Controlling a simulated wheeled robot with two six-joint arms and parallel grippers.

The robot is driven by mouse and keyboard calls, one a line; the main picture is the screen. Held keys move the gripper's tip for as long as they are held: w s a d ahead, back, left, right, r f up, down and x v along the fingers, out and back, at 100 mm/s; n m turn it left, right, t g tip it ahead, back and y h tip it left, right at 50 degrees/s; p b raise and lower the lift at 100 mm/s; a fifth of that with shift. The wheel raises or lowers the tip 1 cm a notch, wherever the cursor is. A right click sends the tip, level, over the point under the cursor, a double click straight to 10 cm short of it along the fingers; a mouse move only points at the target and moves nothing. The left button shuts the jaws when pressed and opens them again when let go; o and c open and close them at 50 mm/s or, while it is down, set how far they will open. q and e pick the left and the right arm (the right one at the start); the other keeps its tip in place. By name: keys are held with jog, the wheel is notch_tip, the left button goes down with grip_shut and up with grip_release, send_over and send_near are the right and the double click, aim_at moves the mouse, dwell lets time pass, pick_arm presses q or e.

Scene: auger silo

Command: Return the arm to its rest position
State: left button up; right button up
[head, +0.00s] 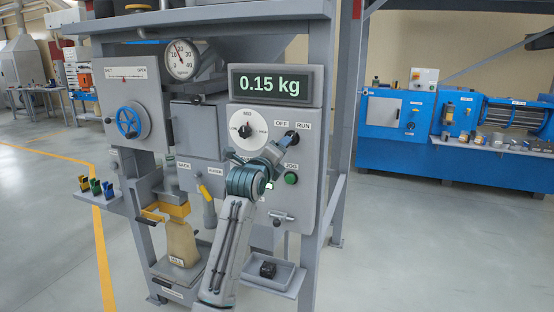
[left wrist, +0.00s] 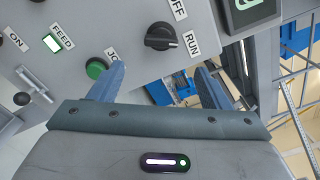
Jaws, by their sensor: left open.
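My left arm rises from the bottom middle of the head view. Its gripper (head: 262,150) is in front of the grey control panel, just below the OFF/RUN switch (head: 292,138). In the left wrist view the two blue fingers of the gripper (left wrist: 160,82) are spread apart with nothing between them. The black switch (left wrist: 160,37) is beyond the fingers, and its handle points towards the RUN label. The green JOG button (left wrist: 96,68) is beside the left finger; it also shows in the head view (head: 291,178). My right gripper is in neither view.
The panel display (head: 277,85) reads 0.15 kg. A tan sack (head: 182,242) stands under the yellow clamp (head: 167,208). A blue handwheel (head: 130,121) is at left. A small tray (head: 285,276) holds a dark block (head: 267,269). Open floor lies to the right.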

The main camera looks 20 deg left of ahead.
pick_arm(q)
jog(key=shift+s, duration=0.2)
dwell(0.3)
notch_tip(320, 180, down, 20)
jog(key=w+a+f+n+g, duration=0.1)
jog(key=w+n+g, duration=0.1)
jog(key=n+g, duration=0.15)
jog(key=s+a+f+n+g, duration=0.1)
jog(key=s+f+n+g, duration=0.15)
jog(key=s+f, duration=0.75)
jog(key=s+f+n+g+y, duration=0.15)
jog(key=f+n, duration=0.25)
jog(key=f, duration=1.3)
jog(key=s+a+f+n+g+h, duration=0.1)
jog(key=s+f+n+g, duration=0.15)
jog(key=s+f, duration=0.75)
jog(key=s+a+f+n+g, duration=0.1)
jog(key=s+f+n+g, duration=0.35)
jog(key=s+f, duration=1.75)
jog(key=s+f+n+g, duration=0.1)
jog(key=s+f+n, duration=0.2)
jog(key=s, duration=1.2)
jog(key=s+a+f+n+g, duration=0.1)
jog(key=s+f+n, duration=0.3)
jog(key=s+f, duration=0.4)
jog(key=s+y, duration=0.1)
jog(key=s, duration=0.5)
jog(key=shift+s+a, duration=0.15)
jog(key=shift+s, duration=0.2)
